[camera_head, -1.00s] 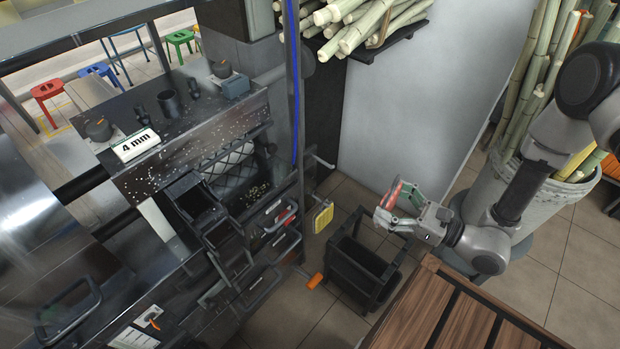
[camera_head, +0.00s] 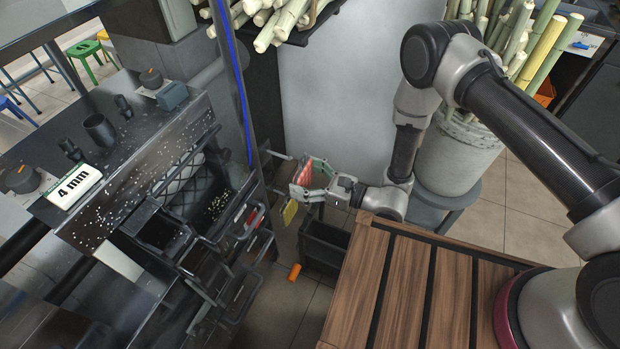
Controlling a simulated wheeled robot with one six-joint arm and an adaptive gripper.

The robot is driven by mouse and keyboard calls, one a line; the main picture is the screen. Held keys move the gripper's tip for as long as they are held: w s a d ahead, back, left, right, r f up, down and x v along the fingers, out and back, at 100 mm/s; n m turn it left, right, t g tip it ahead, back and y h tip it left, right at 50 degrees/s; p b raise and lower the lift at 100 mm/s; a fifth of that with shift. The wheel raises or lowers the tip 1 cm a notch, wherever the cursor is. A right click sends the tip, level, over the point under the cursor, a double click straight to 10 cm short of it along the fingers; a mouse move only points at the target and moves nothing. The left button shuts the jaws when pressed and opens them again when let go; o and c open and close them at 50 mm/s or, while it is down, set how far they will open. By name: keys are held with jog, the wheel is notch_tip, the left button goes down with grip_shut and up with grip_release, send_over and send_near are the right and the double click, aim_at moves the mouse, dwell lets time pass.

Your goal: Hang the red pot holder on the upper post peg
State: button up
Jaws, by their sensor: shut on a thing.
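My gripper (camera_head: 312,179) is shut on the red pot holder (camera_head: 304,174). The pot holder is between the pale green fingers, which hide part of it, and is tilted and held clear of the floor. The upper post peg (camera_head: 277,155) is a short grey bar sticking out from the dark post, just left of the pot holder and slightly higher in the picture. I cannot tell how far apart they are in depth. A yellow pot holder (camera_head: 290,211) hangs lower on the same post, below my gripper in the picture.
The press (camera_head: 150,210) with its handles and drawers fills the left. A dark crate (camera_head: 325,243) stands on the floor below my gripper. A slatted wooden table (camera_head: 410,290) is in front at right. A cane-filled bucket (camera_head: 455,155) stands behind my arm.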

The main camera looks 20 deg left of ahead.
jog(key=shift+w+a+f, duration=0.1)
jog(key=shift+w+a, duration=0.05)
jog(key=shift+a, duration=1.1)
jog(key=shift+w+a+f, duration=0.1)
jog(key=shift+a, duration=1.15)
jog(key=shift+a+f, duration=0.5)
jog(key=shift+a, duration=0.1)
jog(key=o, duration=0.9)
jog(key=d, duration=0.8)
jog(key=s+d, duration=0.1)
jog(key=d, duration=0.3)
